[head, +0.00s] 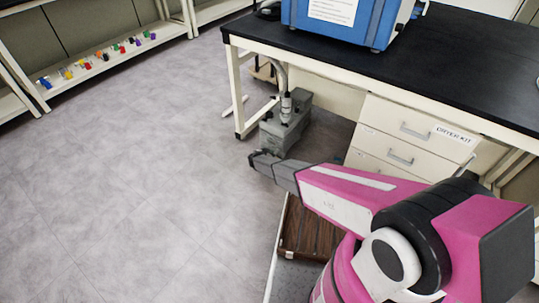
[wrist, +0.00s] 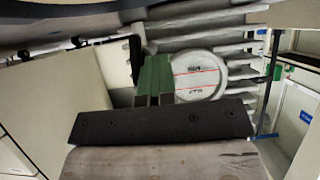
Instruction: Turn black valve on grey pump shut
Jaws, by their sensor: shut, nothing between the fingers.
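The grey pump (head: 283,132) stands on the floor beneath the near-left end of the bench, with a grey hose rising from a fitting on its top. My gripper (head: 258,160) is just in front of the pump in the head view; whether it touches cannot be told. In the wrist view its green fingers (wrist: 153,78) are shut together with nothing between them. Behind them are a pale round disc (wrist: 200,76) with red lines and grey ribbed metal. A small black part shows left of the fingers; I cannot tell whether it is the black valve.
The black-topped bench (head: 455,75) overhangs the pump, with its white leg (head: 237,95) to the left. A drawer unit (head: 410,140) stands to the right. A blue machine (head: 345,22) is on the bench. The floor at left is clear.

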